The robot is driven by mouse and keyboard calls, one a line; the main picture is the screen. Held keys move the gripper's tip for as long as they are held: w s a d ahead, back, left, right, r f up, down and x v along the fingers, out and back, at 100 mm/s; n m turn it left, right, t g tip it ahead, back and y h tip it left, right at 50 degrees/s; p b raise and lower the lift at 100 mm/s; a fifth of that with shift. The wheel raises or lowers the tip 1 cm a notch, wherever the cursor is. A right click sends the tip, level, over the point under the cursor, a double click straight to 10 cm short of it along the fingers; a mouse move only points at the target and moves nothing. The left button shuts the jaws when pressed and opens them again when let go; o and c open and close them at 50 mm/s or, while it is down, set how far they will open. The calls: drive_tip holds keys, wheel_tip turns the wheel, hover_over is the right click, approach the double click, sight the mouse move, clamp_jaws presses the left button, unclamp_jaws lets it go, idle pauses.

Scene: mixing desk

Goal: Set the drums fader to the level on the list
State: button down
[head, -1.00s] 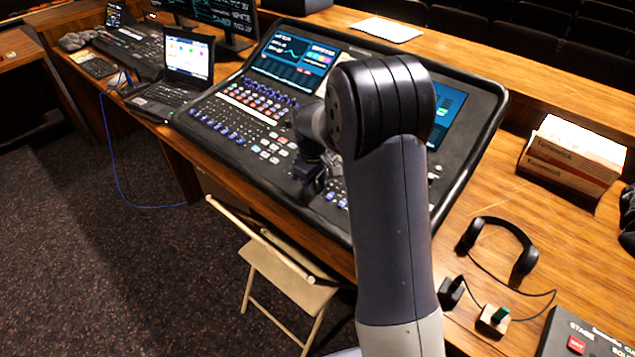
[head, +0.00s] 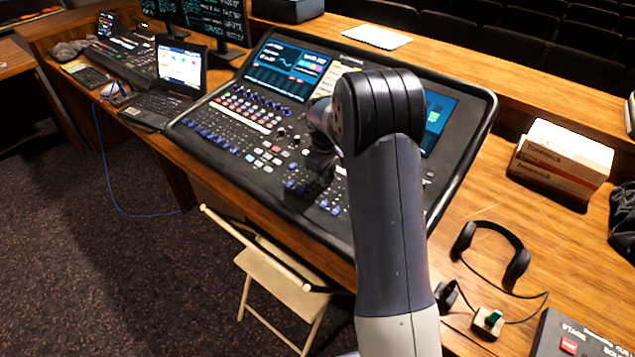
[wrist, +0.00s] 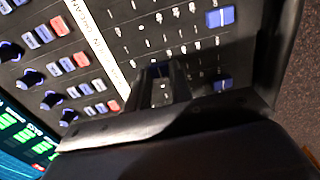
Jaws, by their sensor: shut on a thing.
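The mixing desk (head: 464,150) slopes across the middle of the head view, with screens along its top and rows of knobs and faders below. My gripper (head: 318,188) is down at its lower middle, partly hidden by my arm. In the wrist view my gripper (wrist: 163,88) has its fingers close together among the fader slots, shut on a small fader cap that they mostly hide. Two blue fader caps show to its right, one upper (wrist: 220,17) and one lower (wrist: 222,84). I cannot read which channel is the drums.
A pale paper (head: 376,36) lies behind the desk, its writing unreadable. A laptop (head: 180,66) stands to the left. A box (head: 560,160) and headphones (head: 515,262) lie to the right. A folding chair (head: 275,280) stands in front.

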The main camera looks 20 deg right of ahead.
drive_tip(key=shift+w+d, duration=0.2)
drive_tip(key=c, duration=1.2)
unclamp_jaws()
drive_tip(key=shift+c, duration=0.2)
wheel_tip(320, 180, up, 11)
drive_tip(key=b, duration=0.1)
drive_tip(key=shift+s+a, duration=0.35)
drive_tip(key=shift+a, duration=0.1)
drive_tip(key=shift+f, duration=0.15)
